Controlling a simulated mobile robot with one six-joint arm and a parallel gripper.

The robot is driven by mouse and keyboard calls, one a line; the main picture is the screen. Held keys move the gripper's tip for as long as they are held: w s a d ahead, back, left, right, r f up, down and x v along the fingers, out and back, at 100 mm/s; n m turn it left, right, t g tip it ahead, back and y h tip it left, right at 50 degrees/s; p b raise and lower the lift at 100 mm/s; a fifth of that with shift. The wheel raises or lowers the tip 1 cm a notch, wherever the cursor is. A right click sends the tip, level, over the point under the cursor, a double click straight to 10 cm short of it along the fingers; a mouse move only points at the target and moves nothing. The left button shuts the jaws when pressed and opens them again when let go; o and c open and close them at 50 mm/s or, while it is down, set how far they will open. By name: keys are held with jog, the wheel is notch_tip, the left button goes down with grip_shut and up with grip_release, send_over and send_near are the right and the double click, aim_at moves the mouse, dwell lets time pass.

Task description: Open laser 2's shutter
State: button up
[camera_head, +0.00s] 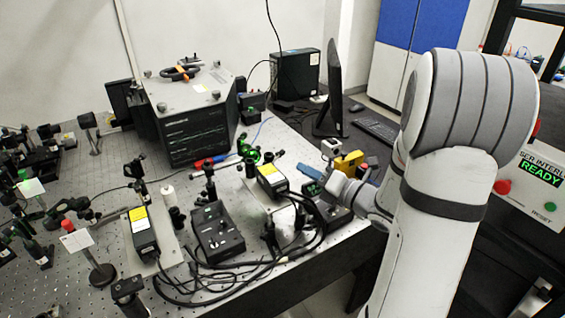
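Two black laser heads with yellow labels stand on the bench, a left one (140,232) and a right one (272,181). No readable marking shows which is laser 2. A black control box (217,234) with a small green display sits right of the left head. A second control box (337,214) sits right of the right head, partly hidden by my arm's end. My gripper (318,180), with blue parts, is at this second box, over or close to its back part. Whether it touches the box, and its finger opening, cannot be made out. Shutter positions are too small to tell.
Black cables (265,262) loop along the bench front between the boxes. A yellow device (350,162) stands just behind my gripper. A monitor (333,95) and keyboard (376,130) are farther back. An interlock panel (532,185) reading READY is at right. Optics posts crowd the left.

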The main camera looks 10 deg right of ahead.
jog(key=p+x, duration=0.2)
jog(key=x, duration=0.5)
jog(key=shift+w+a, duration=0.2)
jog(key=shift+c, duration=0.4)
grip_shut()
